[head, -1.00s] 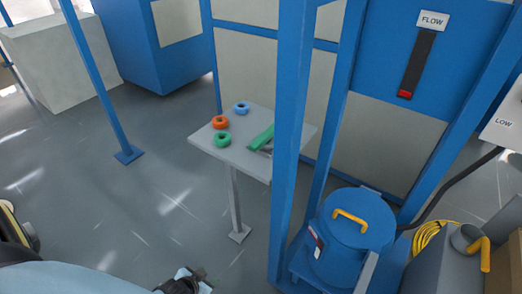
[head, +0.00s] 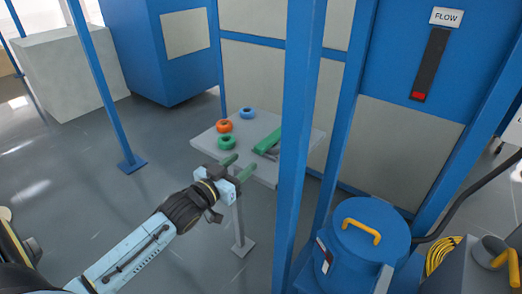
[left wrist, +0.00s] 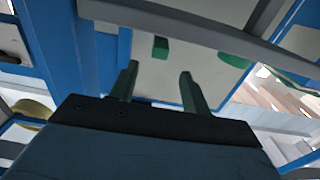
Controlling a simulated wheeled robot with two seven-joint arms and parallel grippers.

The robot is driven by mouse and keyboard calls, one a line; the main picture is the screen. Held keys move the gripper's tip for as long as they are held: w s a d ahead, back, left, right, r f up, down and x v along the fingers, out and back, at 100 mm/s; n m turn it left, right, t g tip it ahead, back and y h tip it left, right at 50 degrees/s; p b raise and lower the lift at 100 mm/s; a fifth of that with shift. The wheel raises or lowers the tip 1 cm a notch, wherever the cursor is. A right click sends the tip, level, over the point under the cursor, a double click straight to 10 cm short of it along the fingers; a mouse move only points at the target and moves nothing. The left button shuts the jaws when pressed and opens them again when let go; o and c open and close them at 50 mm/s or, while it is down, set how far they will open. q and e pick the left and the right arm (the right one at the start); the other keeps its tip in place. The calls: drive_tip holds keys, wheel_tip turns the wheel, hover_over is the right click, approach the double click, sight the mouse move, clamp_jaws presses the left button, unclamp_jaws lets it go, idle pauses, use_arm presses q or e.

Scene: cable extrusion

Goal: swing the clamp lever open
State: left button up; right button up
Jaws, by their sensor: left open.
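I cannot make out a part that is clearly the clamp lever. A blue drum (head: 365,250) stands at lower right with a yellow handle (head: 361,231) on its lid. A small red and white part (head: 324,256) is on its left side. My left gripper (head: 237,167) has green fingers, spread apart and empty, at the front edge of the small table, left of the blue post. In the left wrist view the two fingers (left wrist: 158,80) are apart with nothing between them, and a green piece (left wrist: 160,48) shows beyond. My right gripper is not in view.
The small grey table (head: 205,140) holds orange (head: 224,126), green (head: 227,143) and blue (head: 247,113) rings and a green tool (head: 266,140). A blue post (head: 297,130) stands between my left gripper and the drum. A yellow hose coil (head: 440,255) lies at right.

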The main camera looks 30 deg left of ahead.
sight(257, 151)
use_arm(q)
drive_tip(key=w, duration=0.2)
drive_tip(key=w+b, duration=0.1)
drive_tip(key=w, duration=0.2)
drive_tip(key=w+b, duration=0.1)
drive_tip(key=w, duration=0.2)
drive_tip(key=shift+w+d, duration=0.1)
drive_tip(key=shift+d, duration=0.25)
drive_tip(key=shift+w, duration=0.65)
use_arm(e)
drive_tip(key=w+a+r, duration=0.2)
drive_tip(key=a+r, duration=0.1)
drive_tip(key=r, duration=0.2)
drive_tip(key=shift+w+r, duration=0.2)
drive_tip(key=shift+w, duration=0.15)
use_arm(q)
drive_tip(key=shift+d, duration=0.1)
clamp_jaws()
